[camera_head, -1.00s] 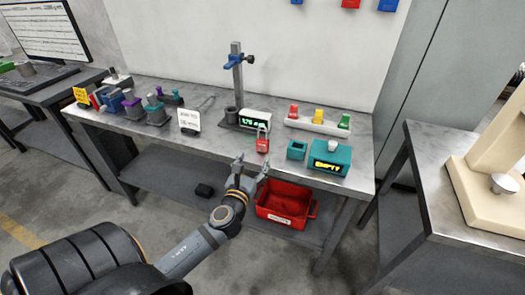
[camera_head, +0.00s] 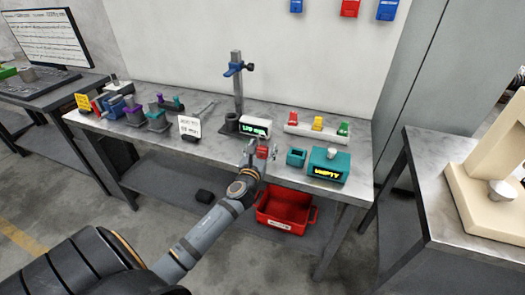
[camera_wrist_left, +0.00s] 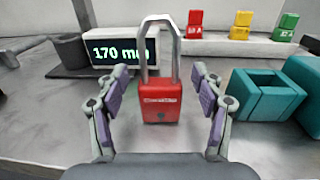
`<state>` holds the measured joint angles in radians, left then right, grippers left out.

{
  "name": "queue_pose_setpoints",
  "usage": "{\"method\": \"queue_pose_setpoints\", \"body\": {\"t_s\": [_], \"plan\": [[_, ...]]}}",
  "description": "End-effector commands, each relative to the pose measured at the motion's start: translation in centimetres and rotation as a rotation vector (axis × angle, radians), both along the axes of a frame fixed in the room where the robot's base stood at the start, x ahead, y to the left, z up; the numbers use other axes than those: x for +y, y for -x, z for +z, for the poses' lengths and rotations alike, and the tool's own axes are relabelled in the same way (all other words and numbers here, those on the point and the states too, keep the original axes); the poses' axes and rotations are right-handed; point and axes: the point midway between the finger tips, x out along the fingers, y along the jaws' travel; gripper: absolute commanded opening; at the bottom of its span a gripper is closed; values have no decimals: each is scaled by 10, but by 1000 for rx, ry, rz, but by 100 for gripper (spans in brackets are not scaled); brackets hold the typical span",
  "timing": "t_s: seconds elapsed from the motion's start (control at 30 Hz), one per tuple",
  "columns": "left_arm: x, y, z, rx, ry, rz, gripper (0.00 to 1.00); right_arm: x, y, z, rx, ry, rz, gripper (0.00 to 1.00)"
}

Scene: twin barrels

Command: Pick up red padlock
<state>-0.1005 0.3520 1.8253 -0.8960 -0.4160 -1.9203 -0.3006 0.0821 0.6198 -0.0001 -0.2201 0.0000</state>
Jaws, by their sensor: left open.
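The red padlock (camera_wrist_left: 160,103) stands upright on the metal workbench in the left wrist view, its tall silver shackle pointing up. In the head view the padlock (camera_head: 263,152) shows near the bench's front edge, partly hidden by my gripper. My left gripper (camera_head: 262,148) is open at the padlock. In the left wrist view the two fingers of my left gripper (camera_wrist_left: 160,110) are spread to either side of the padlock's body, with a gap on each side. My right gripper is not in view.
A digital display (camera_wrist_left: 122,52) stands behind the padlock to the left. A teal open box (camera_wrist_left: 262,95) is close on the right, beside a larger teal unit (camera_head: 328,164). Red, yellow and green blocks sit on a white rack (camera_head: 318,130) behind. A red bin (camera_head: 285,210) is below.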

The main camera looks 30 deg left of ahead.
Motion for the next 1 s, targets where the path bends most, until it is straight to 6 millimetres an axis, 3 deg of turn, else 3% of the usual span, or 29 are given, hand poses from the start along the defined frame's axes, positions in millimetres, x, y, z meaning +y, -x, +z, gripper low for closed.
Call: {"method": "queue_pose_setpoints", "body": {"t_s": [0.2,0.67,1.0], "plan": [[0,-1,0,0,1,0,67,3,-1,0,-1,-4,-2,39],[0,-1,0,-1,1,-1,5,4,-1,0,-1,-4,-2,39],[0,-1,11,-3,0,-1,5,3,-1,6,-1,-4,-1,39]]}}
